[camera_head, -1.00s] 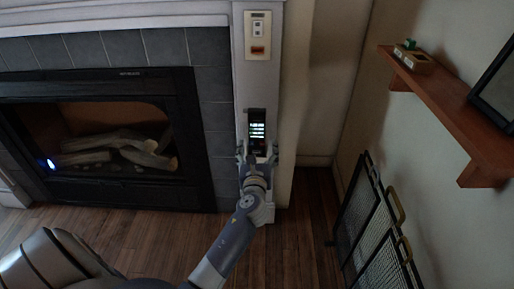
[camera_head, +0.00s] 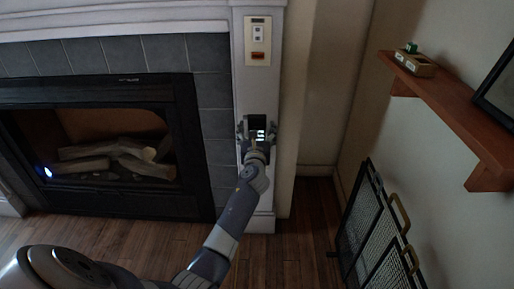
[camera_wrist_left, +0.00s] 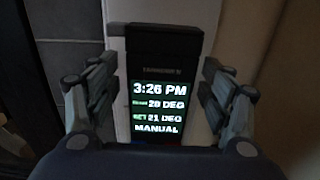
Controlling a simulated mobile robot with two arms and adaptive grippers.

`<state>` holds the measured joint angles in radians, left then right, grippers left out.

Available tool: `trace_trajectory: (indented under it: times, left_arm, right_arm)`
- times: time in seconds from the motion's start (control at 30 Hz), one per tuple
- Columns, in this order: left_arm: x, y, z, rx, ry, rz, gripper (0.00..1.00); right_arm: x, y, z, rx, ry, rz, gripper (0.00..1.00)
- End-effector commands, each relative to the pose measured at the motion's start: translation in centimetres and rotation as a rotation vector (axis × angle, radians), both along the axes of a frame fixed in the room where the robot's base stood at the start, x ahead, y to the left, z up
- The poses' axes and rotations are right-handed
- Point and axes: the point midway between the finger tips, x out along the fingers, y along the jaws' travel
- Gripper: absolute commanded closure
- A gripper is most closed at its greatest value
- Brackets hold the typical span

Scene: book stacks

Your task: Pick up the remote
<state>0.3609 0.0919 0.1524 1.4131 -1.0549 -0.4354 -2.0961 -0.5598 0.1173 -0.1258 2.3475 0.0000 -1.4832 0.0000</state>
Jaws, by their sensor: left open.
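The remote (camera_head: 257,122) is a dark device with a lit screen, against the white pillar beside the fireplace. In the left wrist view the remote (camera_wrist_left: 163,80) stands upright in the middle, its screen showing the time and temperatures; its lower end is hidden by my gripper's body. My left gripper (camera_head: 257,131) is open, with one finger on each side of the remote. In the left wrist view the left gripper's fingers (camera_wrist_left: 160,98) show gaps to the remote on both sides. My right gripper is not in view.
A switch plate (camera_head: 257,40) is on the pillar above the remote. The fireplace (camera_head: 95,150) is to the left. A mesh fire screen (camera_head: 372,225) leans by the right wall, under a wooden shelf (camera_head: 450,110). Wooden floor (camera_head: 300,240) lies between.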

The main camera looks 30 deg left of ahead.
Motion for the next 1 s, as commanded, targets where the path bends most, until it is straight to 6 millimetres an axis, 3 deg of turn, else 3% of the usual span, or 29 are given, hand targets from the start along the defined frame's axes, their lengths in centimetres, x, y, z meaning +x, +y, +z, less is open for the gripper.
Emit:
trace_trajectory:
  times: [0.3, 0.37, 0.6, 1.0]
  left_arm:
    - [0.35, 0.19, 0.04, 0.000, 0.000, -0.001, 0.27]
    - [0.34, 0.19, 0.04, 0.000, 0.000, -0.001, 0.38]
    - [0.33, 0.17, 0.03, 0.000, 0.000, -0.001, 0.92]
    - [0.29, 0.14, 0.28, 0.001, -0.002, -0.001, 0.94]
  right_arm:
    - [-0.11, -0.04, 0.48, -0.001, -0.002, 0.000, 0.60]
    - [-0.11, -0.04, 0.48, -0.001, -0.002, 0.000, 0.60]
    - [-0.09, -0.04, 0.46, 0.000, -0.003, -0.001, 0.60]
    - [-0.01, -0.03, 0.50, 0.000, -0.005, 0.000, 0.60]
